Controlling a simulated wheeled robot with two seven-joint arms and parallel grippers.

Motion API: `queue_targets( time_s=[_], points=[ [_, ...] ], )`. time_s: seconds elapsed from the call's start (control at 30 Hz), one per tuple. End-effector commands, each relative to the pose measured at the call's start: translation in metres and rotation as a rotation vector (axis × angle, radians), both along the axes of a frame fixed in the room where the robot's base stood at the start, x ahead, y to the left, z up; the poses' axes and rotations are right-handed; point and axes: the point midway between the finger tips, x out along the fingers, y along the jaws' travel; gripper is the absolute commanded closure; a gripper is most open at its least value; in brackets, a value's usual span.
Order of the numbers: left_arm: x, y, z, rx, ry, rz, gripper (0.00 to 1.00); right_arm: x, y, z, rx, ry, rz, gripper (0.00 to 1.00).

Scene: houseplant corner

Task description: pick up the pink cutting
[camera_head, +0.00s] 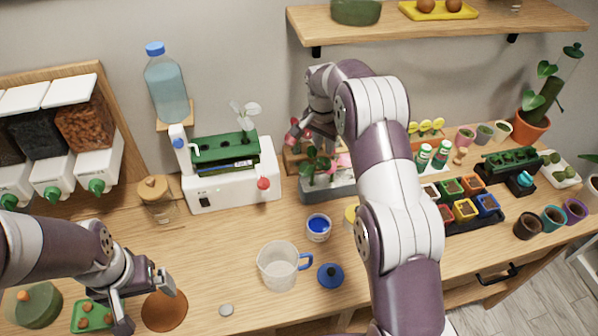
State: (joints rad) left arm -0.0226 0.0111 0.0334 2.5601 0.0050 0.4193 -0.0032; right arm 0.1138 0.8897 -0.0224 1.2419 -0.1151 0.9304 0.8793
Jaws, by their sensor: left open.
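A pink cutting (343,160) shows in part beside my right forearm, above a grey tray (325,189) at the back of the table; my arm hides some of it. A red cutting (303,124) and dark green leaves stand close to its left. My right gripper (299,133) reaches down from above among these plants, at the red cutting and left of the pink one. Its fingers are small and partly hidden, so I cannot tell whether they are open or shut. My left gripper (146,296) is open and empty at the front left, near a brown round saucer (165,311).
A clear jug (278,265), a blue lid (330,276) and a blue-filled cup (318,228) stand left of my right arm. A white machine (232,188) stands behind. Coloured pots (465,210) fill the right side. A shelf (400,25) hangs above. The middle-left table is fairly clear.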

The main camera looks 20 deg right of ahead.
Motion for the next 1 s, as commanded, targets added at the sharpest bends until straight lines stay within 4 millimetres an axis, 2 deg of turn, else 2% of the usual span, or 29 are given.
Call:
queue_targets(
  time_s=[0.13,0.27,0.3,0.4,0.53,0.7,0.8,1.0],
  points=[
    [0.0,0.0,-0.001,0.0,0.0,0.0,0.02,-0.007,-0.001,-0.006,0.006,0.025,-0.101,0.73],
    [0.0,0.0,-0.005,0.0,0.0,-0.001,0.02,-0.007,-0.004,-0.032,0.007,0.026,-0.116,0.73],
    [0.0,0.0,0.005,0.0,0.0,-0.001,0.02,-0.006,-0.006,-0.037,0.008,0.027,-0.115,0.73],
    [0.0,0.0,0.011,0.0,-0.001,-0.001,0.02,-0.004,-0.008,-0.057,0.008,0.024,-0.114,0.73],
    [0.0,0.0,0.015,0.0,-0.001,0.0,0.02,-0.003,-0.01,-0.073,0.008,0.022,-0.113,0.73],
    [0.0,0.0,0.039,0.0,-0.001,0.0,0.02,-0.001,-0.017,-0.099,0.008,0.024,-0.113,0.73],
    [0.0,0.0,0.041,0.0,-0.001,0.0,0.02,0.0,-0.019,-0.118,0.008,0.022,-0.112,0.73],
    [0.0,0.0,0.04,0.0,0.0,0.0,0.02,0.001,-0.02,-0.127,0.007,0.019,-0.112,0.73]
  ],
)
